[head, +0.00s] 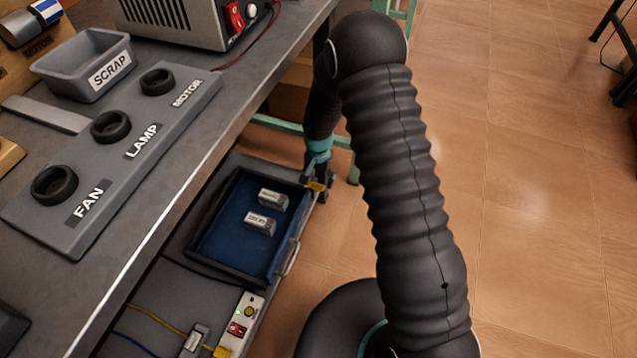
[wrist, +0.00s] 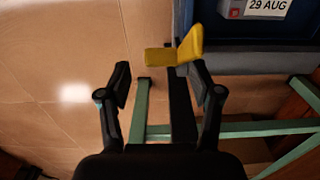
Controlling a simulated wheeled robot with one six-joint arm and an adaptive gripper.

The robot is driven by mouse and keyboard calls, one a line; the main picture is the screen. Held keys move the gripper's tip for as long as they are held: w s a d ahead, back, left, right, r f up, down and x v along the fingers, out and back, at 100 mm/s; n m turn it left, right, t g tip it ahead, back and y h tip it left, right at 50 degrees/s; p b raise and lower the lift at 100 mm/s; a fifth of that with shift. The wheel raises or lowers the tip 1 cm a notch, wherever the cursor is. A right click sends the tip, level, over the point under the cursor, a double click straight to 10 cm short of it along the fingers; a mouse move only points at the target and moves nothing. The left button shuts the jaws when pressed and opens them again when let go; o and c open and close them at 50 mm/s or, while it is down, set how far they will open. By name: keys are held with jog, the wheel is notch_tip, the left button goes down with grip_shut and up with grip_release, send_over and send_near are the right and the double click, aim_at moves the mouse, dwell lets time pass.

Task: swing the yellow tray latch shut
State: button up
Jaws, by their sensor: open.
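The yellow latch (wrist: 190,45) is at the near left corner of the tray (wrist: 250,60) in the wrist view. It looks like an angled plate, with one arm sticking out left past the tray's side. The blue-floored tray (head: 222,252) is pulled out below the bench. My gripper (wrist: 160,85) is open and empty, its fingers apart and short of the latch. In the head view my gripper (head: 319,190) is beside that corner.
Two labelled grey blocks (head: 260,222) lie in the tray. A handle (head: 289,258) is on its front. Teal frame bars (wrist: 240,130) run below and beside the tray. The bench edge (head: 200,180) overhangs at left.

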aim_at(318, 187)
jog(key=shift+f, duration=1.4)
jog(key=shift+s, duration=0.1)
grip_shut()
